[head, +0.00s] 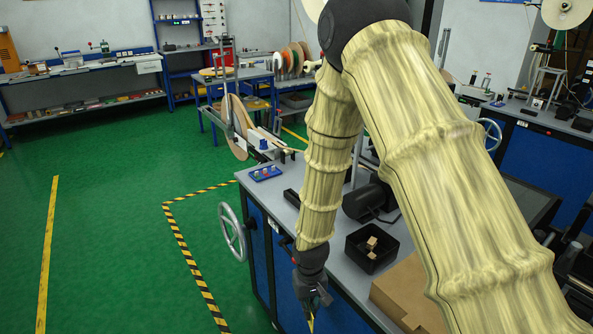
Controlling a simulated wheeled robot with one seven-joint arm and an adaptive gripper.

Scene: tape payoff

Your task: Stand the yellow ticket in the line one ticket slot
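My gripper (311,303) points down at the bottom middle of the head view, beside the front edge of the grey-topped bench. A small thin yellow piece, which looks like the yellow ticket (311,322), shows between its fingertips and hangs below them. The gripper appears shut on it. The ticket's lower end is hard to make out near the bottom of the picture. I cannot make out the line one ticket slot in this view. My arm hides part of the bench.
The bench (262,186) carries a blue block with coloured knobs (265,173), a black bin with small wooden blocks (357,254) and a brown cardboard box (396,290). A handwheel (232,232) sticks out at its left. Green floor (110,220) lies open beyond the striped tape.

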